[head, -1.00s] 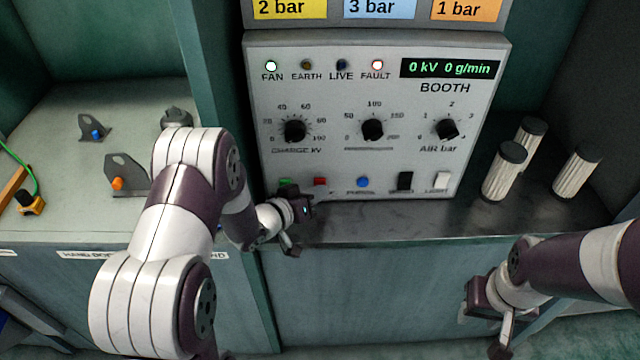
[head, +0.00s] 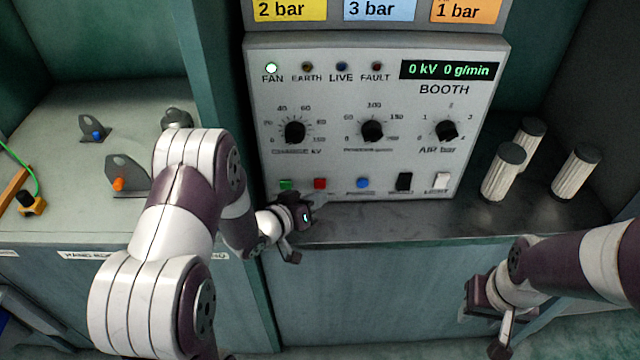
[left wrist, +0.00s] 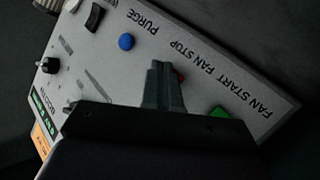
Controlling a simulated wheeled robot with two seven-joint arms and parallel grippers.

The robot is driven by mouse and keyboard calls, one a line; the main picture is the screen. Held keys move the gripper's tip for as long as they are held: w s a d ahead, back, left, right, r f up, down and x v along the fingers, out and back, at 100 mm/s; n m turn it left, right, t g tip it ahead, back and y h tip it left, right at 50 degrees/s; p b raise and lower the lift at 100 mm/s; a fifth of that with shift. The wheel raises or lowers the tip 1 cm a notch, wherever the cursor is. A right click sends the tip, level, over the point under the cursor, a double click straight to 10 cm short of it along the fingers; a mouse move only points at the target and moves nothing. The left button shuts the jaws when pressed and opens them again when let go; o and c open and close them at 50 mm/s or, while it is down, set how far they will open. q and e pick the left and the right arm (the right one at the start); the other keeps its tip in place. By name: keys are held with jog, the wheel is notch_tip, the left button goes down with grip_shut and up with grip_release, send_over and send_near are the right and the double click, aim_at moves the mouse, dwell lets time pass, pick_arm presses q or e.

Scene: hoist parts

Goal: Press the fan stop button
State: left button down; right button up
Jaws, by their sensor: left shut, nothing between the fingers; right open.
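The fan stop button is the red button (head: 320,183) low on the grey booth panel, right of the green fan start button (head: 285,184). My left gripper (head: 316,202) is shut and empty, just below and in front of the red button. In the left wrist view its closed fingers (left wrist: 162,82) partly cover the red button (left wrist: 180,75), beside the FAN STOP label. I cannot tell whether the fingertips touch it. The green button (left wrist: 219,112) also shows there. My right gripper (head: 500,335) is open at the lower right, away from the panel.
The FAN lamp (head: 271,68) is lit. The FAULT lamp (head: 377,67) is dark, and the display (head: 451,69) reads 0 kV 0 g/min. A blue button (head: 362,183) and two switches sit further right. White ribbed cylinders (head: 503,172) stand right of the panel.

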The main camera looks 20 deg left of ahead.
pick_arm(q)
jog(key=shift+s+d+r, duration=0.1)
jog(key=shift+s+d, duration=0.05)
jog(key=shift+s, duration=0.2)
jog(key=shift+s+d+p, duration=0.3)
jog(key=shift+s+p, duration=0.05)
jog(key=shift+s, duration=0.7)
jog(key=shift+s+d+p, duration=0.25)
jog(key=shift+s+p, duration=0.05)
jog(key=shift+s, duration=0.7)
